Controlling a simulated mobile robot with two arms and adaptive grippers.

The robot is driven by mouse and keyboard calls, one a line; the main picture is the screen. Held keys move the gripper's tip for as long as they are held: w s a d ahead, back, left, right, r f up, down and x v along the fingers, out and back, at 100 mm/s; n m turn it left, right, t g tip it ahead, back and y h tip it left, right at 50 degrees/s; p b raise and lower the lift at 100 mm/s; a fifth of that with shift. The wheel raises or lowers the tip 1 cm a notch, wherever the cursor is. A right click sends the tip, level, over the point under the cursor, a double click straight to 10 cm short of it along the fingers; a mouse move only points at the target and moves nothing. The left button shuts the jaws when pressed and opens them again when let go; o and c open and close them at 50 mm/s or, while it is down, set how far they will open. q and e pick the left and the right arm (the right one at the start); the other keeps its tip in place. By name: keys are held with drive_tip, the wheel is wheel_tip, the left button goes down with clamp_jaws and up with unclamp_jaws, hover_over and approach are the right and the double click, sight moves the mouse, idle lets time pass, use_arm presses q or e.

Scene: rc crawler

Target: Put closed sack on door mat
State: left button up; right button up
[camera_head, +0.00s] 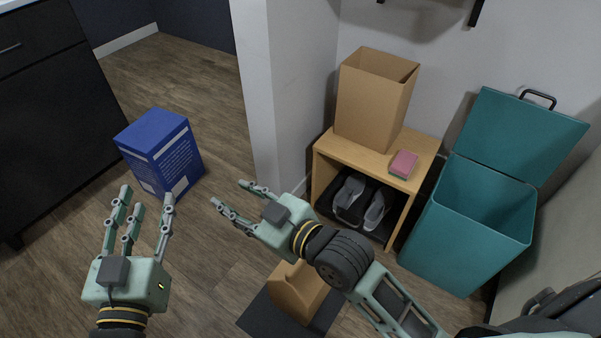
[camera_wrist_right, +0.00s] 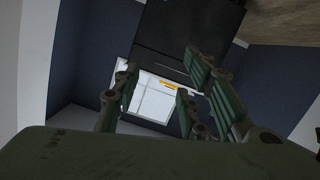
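A brown paper sack with a folded-over top (camera_head: 292,294) is on the dark door mat (camera_head: 258,319) at the bottom middle of the head view. My right forearm hides part of the sack and mat. My right gripper (camera_head: 228,194) is open and empty, up and left of the sack and apart from it. Its spread fingers also show in the right wrist view (camera_wrist_right: 165,85), with nothing between them. My left gripper (camera_head: 146,196) is open and empty at the lower left, its fingers pointing up the picture. A second, open-topped brown sack (camera_head: 370,105) stands on the shoe bench.
The wooden bench (camera_head: 330,151) holds a pink sponge-like block (camera_head: 403,164) on top and grey shoes (camera_head: 351,193) below. A teal bin (camera_head: 462,245) with its lid up stands right. A blue box (camera_head: 163,155) is on the floor left. A wall corner juts between.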

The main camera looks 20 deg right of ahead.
drive_tip(key=s+d+r+m+t+h, duration=0.1)
drive_tip(key=d+r+m+t+h, duration=0.1)
drive_tip(key=d, duration=0.3)
drive_tip(key=s+d+r+m+t+h, duration=0.1)
drive_tip(key=d+r+m+t+h, duration=0.1)
drive_tip(key=d+r+m, duration=0.3)
drive_tip(key=shift+s+d+t, duration=0.35)
drive_tip(key=shift+d+t, duration=0.25)
drive_tip(key=shift+d, duration=0.1)
